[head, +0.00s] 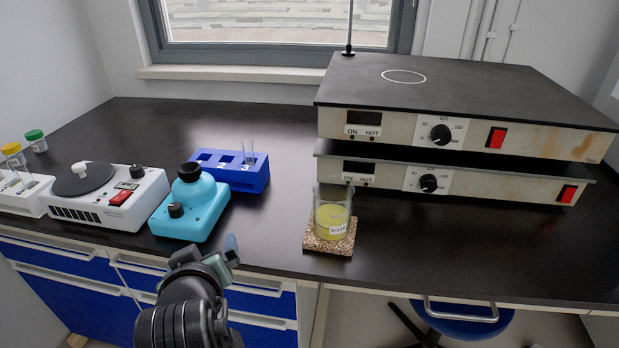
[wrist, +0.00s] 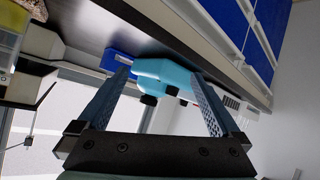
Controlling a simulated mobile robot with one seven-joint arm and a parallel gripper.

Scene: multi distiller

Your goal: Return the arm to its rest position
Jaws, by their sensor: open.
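My gripper (head: 212,254) is in front of the bench's front edge in the head view, below the turquoise vortex mixer. In the wrist view my gripper (wrist: 160,100) shows two blue-grey fingers spread apart with nothing between them. The turquoise mixer (wrist: 170,74) shows beyond the fingertips, apart from them. My arm reaches up from the bottom of the head view, in front of the blue drawers.
A beaker of yellow liquid (head: 332,216) stands on a cork mat (head: 312,242) near the front edge. The turquoise mixer (head: 190,208), white stirrer (head: 112,205) and blue rack (head: 245,178) are left. Stacked hotplates (head: 450,100) fill the right. The middle back of the dark bench (head: 215,122) is clear.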

